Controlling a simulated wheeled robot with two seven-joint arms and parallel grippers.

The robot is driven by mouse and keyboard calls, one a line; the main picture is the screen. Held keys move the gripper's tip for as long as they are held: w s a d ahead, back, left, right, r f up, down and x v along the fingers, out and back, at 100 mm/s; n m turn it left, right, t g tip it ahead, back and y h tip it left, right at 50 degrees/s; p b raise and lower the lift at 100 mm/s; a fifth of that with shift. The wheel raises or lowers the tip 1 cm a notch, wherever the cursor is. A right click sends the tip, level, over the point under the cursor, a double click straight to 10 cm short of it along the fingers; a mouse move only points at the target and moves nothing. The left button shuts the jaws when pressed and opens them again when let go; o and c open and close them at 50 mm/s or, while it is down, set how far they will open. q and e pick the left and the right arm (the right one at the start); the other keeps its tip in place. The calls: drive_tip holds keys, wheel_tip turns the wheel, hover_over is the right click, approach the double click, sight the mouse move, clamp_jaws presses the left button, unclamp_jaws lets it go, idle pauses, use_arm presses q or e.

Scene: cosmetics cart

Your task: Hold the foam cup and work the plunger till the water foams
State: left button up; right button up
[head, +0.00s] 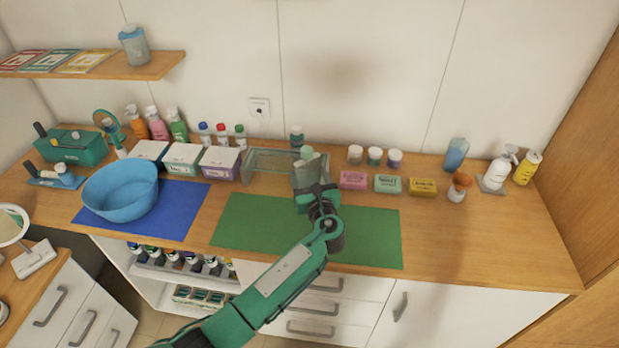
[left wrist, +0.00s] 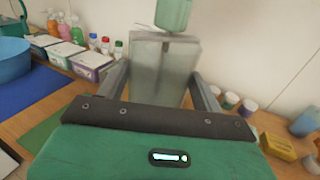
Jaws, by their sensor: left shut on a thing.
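The foam cup (head: 306,175) is a translucent grey vessel at the back of the green mat. Its green plunger knob (head: 307,153) stands on top. My left gripper (head: 314,188) is shut on the cup from the front. In the left wrist view the cup (left wrist: 160,72) is upright between the two fingers, and the knob (left wrist: 173,13) shows above it on a thin stem. I cannot tell whether the cup's base touches the counter. No foam can be made out inside. My right gripper is not in view.
The green mat (head: 370,240) is otherwise clear. A clear tray (head: 258,168) lies left of the cup, and soap boxes (head: 353,180) stand close on its right. A blue basin (head: 120,192) sits on a blue mat at left. Pump bottles (head: 156,123) line the wall.

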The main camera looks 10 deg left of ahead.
use_arm(q)
drive_tip(key=shift+f+b, duration=7.2)
drive_tip(key=shift+f, duration=2.55)
drive_tip(key=shift+f, duration=0.25)
